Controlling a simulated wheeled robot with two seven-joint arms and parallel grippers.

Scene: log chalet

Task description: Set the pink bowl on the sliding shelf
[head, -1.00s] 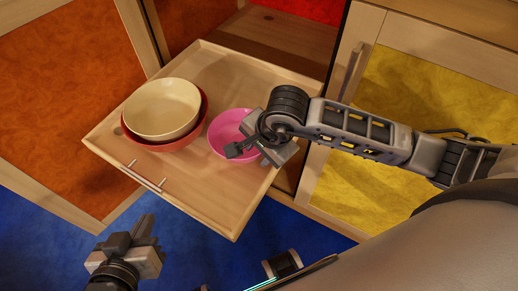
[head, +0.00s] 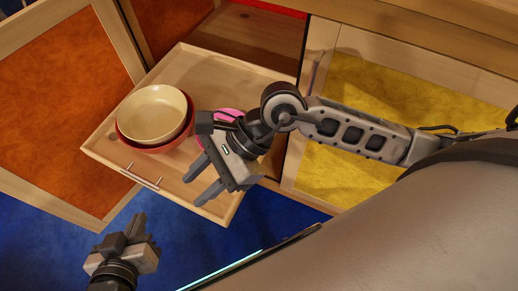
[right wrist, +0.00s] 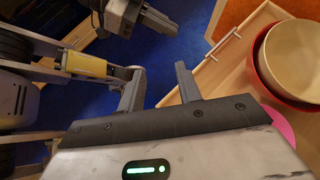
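The pink bowl (head: 229,113) sits on the pulled-out wooden sliding shelf (head: 190,65), right of the stacked bowls. In the head view my right arm and gripper hide most of it; in the right wrist view a slice of it (right wrist: 284,124) shows at the right edge. My right gripper (head: 203,178) is open and empty, above the shelf's front right part, its fingers pointing to the lower left. Both fingers also show apart in the right wrist view (right wrist: 160,78). My left gripper (head: 138,230) is low over the blue floor in front of the shelf, holding nothing visible; its finger gap is unclear.
A cream bowl (head: 154,113) rests inside a red bowl (head: 127,137) on the shelf's left part. The shelf has a metal bar handle (head: 140,177) at its front. An orange-panelled door (head: 60,110) stands at left, a yellow-panelled door (head: 375,100) at right.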

